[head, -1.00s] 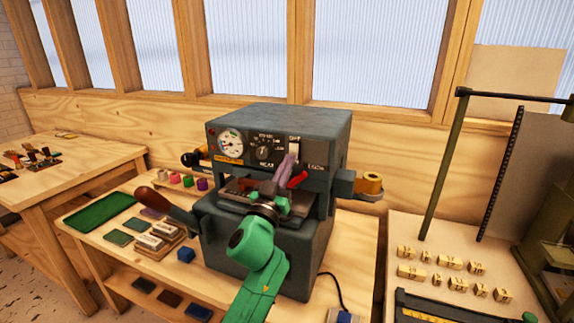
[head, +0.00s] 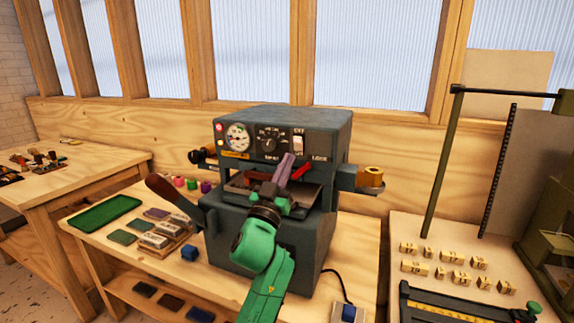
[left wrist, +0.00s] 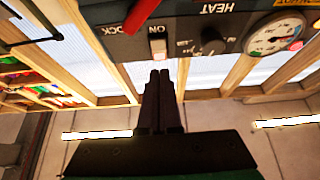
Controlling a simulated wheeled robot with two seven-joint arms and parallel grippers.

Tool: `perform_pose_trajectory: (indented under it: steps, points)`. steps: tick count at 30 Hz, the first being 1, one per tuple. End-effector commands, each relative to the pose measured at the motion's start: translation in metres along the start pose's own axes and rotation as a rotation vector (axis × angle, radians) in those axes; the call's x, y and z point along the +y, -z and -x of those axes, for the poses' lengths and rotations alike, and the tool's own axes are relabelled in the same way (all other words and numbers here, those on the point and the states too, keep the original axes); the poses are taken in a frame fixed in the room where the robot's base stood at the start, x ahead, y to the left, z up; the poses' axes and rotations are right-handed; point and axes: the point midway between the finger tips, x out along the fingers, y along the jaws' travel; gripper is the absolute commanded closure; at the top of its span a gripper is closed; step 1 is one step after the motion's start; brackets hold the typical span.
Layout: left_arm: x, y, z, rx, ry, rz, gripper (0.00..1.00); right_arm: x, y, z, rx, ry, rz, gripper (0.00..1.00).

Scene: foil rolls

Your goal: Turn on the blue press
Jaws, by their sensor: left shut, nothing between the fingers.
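The blue-grey press (head: 278,235) stands on a wooden bench, with a dial gauge (head: 237,137), a heat knob (head: 269,143) and a white rocker switch (head: 298,144) on its front panel. A red lever (head: 303,172) sits below the switch. My left gripper (head: 288,157) is shut and empty, in front of the panel just below and left of the switch. In the left wrist view the closed fingertips (left wrist: 160,73) point at the switch (left wrist: 158,47), with a small gap showing. The heat knob (left wrist: 210,41) is beside it. My right gripper is not in view.
A green tray (head: 104,212), stamp blocks and a blue block (head: 190,253) lie left of the press. A foil roll (head: 370,177) sits at its right. A long handle (head: 172,197) sticks out left. Several type blocks (head: 455,269) lie on the right table.

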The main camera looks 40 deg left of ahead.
Motion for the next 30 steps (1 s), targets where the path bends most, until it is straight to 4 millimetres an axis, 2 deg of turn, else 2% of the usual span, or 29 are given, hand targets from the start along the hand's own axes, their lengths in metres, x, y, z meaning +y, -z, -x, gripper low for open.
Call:
perform_pose_trajectory:
  steps: [1, 3, 6, 13, 17, 22, 30]
  points:
    - [0.0, -0.009, 0.014, -0.004, 0.0, 0.002, 1.0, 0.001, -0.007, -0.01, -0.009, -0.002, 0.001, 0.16]
    - [0.0, -0.013, 0.027, -0.004, 0.001, 0.0, 1.0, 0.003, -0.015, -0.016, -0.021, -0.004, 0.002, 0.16]
    - [0.0, -0.019, 0.047, -0.004, 0.0, 0.001, 1.0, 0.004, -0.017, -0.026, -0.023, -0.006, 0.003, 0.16]
    - [0.0, -0.028, 0.087, -0.003, 0.0, 0.001, 1.0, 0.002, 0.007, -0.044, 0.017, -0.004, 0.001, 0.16]
    - [0.0, -0.028, 0.094, -0.002, 0.0, -0.001, 1.0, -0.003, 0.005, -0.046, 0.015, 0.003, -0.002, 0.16]
    - [0.0, -0.026, 0.093, -0.001, 0.0, -0.001, 1.0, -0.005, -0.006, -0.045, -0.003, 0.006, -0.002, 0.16]
    - [0.0, -0.026, 0.093, -0.001, -0.001, -0.001, 1.0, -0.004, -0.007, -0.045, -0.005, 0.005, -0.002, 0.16]
